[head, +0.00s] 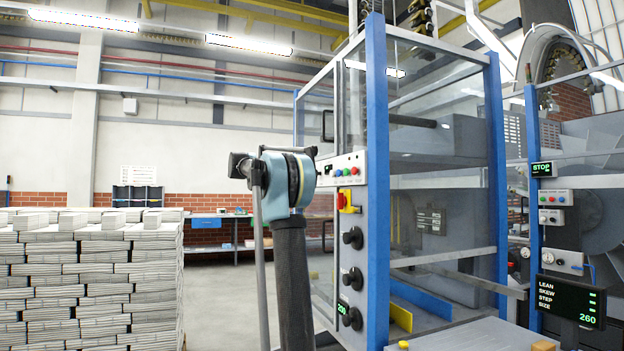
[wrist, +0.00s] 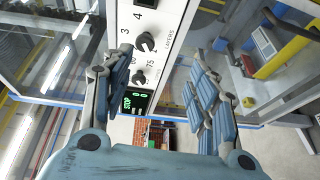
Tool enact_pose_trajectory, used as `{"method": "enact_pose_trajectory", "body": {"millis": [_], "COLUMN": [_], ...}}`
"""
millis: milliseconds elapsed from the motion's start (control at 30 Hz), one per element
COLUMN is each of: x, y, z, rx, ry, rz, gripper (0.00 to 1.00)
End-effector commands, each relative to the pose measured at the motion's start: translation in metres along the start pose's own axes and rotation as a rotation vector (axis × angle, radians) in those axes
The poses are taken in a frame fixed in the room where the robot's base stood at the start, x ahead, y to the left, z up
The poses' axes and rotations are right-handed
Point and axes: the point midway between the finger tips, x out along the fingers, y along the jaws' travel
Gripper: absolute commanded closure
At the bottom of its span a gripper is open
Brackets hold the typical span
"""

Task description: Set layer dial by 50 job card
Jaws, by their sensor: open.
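In the wrist view a pale control panel (wrist: 160,18) carries a black dial (wrist: 146,42) with the word LAYERS printed beside it. A second black dial (wrist: 138,77) sits below it, with the numbers 30 and 75 between the two. My gripper (wrist: 158,65) is open and empty, its blue-grey fingers apart on either side of the panel. I cannot tell whether a finger touches it. In the head view three black dials show in a column, the top one (head: 352,238) highest; which is the layer dial is unclear. My fingers are hidden there. I cannot make out a job card.
The machine has blue posts (head: 376,180) and clear panels. A red and yellow switch (head: 347,201) sits above the dials. A black display (head: 568,301) reads LEAN, SKEW, STEP, SIZE and 260. Stacked newspapers (head: 90,280) stand at left. Floor between stack and machine is open.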

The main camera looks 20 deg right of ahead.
Motion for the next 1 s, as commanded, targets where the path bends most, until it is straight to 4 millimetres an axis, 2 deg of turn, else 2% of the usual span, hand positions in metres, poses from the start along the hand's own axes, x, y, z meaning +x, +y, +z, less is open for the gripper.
{"method": "enact_pose_trajectory", "body": {"millis": [33,133,367,1000], "x": [0.002,0.003,0.018,0.129], "y": [0.005,0.012,0.016,0.022], "z": [-0.009,-0.018,-0.023,-0.022], "rx": [-0.006,-0.015,-0.019,-0.019], "ry": [0.003,0.007,0.008,0.006], "rz": [0.018,0.045,0.058,0.056], "gripper": [0.46,0.46,0.46,0.46]}}
